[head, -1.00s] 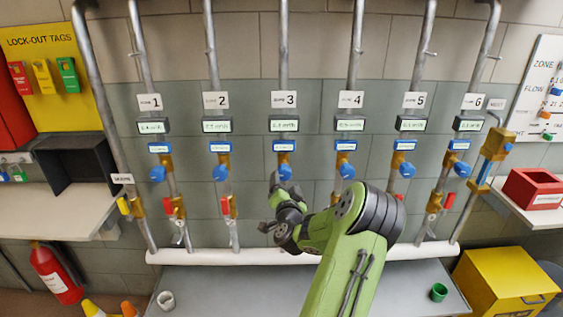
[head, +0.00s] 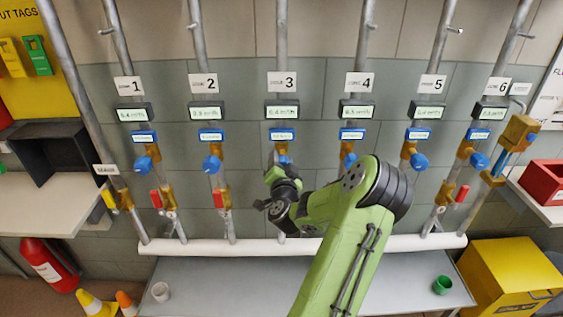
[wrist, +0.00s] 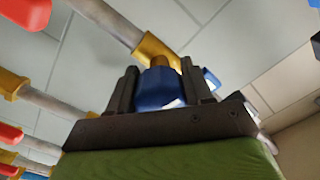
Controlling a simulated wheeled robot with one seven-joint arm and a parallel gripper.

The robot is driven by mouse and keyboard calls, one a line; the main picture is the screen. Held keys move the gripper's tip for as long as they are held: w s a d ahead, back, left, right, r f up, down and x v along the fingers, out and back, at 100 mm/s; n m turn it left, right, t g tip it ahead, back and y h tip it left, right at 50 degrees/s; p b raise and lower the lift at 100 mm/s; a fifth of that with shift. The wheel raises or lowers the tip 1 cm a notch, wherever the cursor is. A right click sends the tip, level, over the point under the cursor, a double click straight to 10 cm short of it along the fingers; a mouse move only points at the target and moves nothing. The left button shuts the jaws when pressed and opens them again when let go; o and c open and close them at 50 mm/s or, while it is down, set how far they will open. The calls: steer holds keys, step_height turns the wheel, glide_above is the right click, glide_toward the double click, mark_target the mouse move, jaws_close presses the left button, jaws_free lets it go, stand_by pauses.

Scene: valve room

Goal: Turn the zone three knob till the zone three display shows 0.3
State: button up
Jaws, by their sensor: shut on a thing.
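The zone three knob (wrist: 158,88) is blue and sits on a brass fitting. In the wrist view it is between the two dark fingers of my gripper (wrist: 162,84), which is shut on it. In the head view my gripper (head: 279,168) reaches up to the knob below the zone 3 label, and mostly hides it. The zone three display (head: 282,113) is lit above the knob; its digits are too small to read surely. A blue-framed tag (head: 282,134) sits between display and knob.
Neighbouring blue knobs for zone two (head: 212,164) and zone four (head: 349,160) stand on either side on their own pipes. Red-handled valves (head: 219,198) are lower down. A white horizontal pipe (head: 200,246) runs above a grey bench (head: 230,285) with a white cup and green cup.

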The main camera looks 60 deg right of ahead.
steer(key=c, duration=0.3)
steer(key=m, duration=0.4)
steer(key=shift+c, duration=0.2)
steer(key=o, duration=1)
